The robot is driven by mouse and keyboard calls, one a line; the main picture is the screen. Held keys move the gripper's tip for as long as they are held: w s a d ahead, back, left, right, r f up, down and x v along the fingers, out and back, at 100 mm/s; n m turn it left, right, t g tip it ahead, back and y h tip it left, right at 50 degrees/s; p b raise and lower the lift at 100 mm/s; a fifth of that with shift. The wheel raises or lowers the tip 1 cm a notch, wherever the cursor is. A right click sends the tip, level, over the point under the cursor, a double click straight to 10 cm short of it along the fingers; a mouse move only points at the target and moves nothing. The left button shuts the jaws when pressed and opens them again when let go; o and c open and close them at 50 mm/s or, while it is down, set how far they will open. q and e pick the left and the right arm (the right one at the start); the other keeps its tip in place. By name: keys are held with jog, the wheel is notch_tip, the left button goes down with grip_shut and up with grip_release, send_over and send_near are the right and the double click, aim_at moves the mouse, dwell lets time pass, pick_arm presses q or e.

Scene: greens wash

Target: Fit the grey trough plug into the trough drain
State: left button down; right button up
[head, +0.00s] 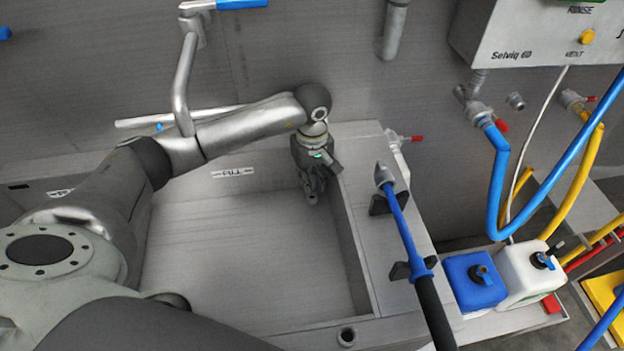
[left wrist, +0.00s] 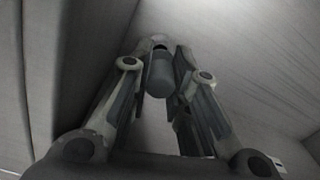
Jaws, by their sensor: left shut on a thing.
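My left gripper (head: 312,188) points down into the trough (head: 240,245), near its back right corner. In the left wrist view the gripper (left wrist: 160,70) is shut on the grey plug (left wrist: 160,76), a short grey cylinder between the fingers. In the head view only a small grey end of the plug (head: 313,199) shows below the fingers. A dark round patch (left wrist: 159,46) shows just beyond the plug; I cannot tell if it is the trough drain. The gripper hides the trough floor beneath it, and no drain is clear in the head view. My right gripper is not in view.
A blue spray lance (head: 402,222) with a black handle rests on brackets along the right ledge. Blue (head: 473,281) and white (head: 530,268) canisters stand right. The trough's middle is clear.

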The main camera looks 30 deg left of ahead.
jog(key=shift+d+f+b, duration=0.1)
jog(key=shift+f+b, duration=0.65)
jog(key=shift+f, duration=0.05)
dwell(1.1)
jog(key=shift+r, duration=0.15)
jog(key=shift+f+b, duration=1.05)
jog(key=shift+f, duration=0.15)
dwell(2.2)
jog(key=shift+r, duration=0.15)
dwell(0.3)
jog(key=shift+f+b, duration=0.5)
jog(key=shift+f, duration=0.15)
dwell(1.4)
